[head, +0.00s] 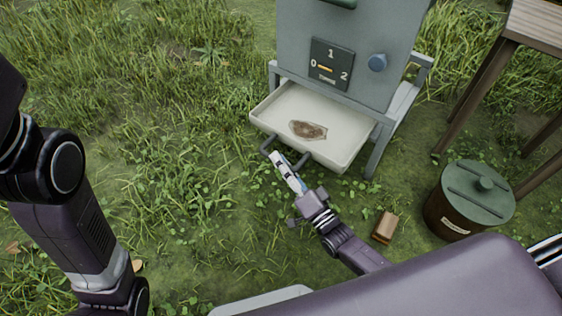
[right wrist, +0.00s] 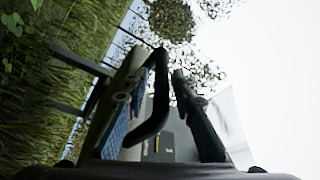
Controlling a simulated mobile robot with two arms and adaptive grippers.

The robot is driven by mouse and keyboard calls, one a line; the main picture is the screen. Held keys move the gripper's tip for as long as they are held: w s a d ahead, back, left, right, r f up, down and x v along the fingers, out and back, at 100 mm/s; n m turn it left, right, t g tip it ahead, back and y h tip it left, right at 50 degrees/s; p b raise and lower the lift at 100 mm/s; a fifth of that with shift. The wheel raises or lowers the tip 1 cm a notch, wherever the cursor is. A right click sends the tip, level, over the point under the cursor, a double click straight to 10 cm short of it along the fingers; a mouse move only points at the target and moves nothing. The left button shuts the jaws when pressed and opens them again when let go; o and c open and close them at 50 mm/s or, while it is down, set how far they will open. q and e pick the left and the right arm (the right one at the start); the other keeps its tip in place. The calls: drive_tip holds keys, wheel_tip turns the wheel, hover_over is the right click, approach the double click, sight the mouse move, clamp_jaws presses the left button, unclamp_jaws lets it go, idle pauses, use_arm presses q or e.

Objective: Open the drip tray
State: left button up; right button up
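The drip tray (head: 345,128) is a pale, shallow drawer standing well out from the bottom of a grey-green machine (head: 295,45). A brown patch (head: 308,130) lies on its floor. A dark bar handle (head: 266,146) is on its front; the handle also shows in the right wrist view (right wrist: 150,115). My right gripper (head: 277,158) is at this handle. In the right wrist view its fingers (right wrist: 166,85) are apart, with the handle between them, nearer the left finger and with a gap to the right one. My left arm shows at the left, but its gripper is out of view.
A dark barrel with a green lid (head: 480,195) stands on the grass at the right. A small brown block (head: 385,227) lies near it. A wooden table (head: 535,22) is at the upper right. Grass left of the machine is clear.

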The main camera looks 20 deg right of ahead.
drive_tip(key=shift+s, duration=0.1)
drive_tip(key=v, duration=1.1)
drive_tip(key=shift+s+d+f, duration=0.15)
drive_tip(key=shift+s+d, duration=0.05)
drive_tip(key=shift+s, duration=0.15)
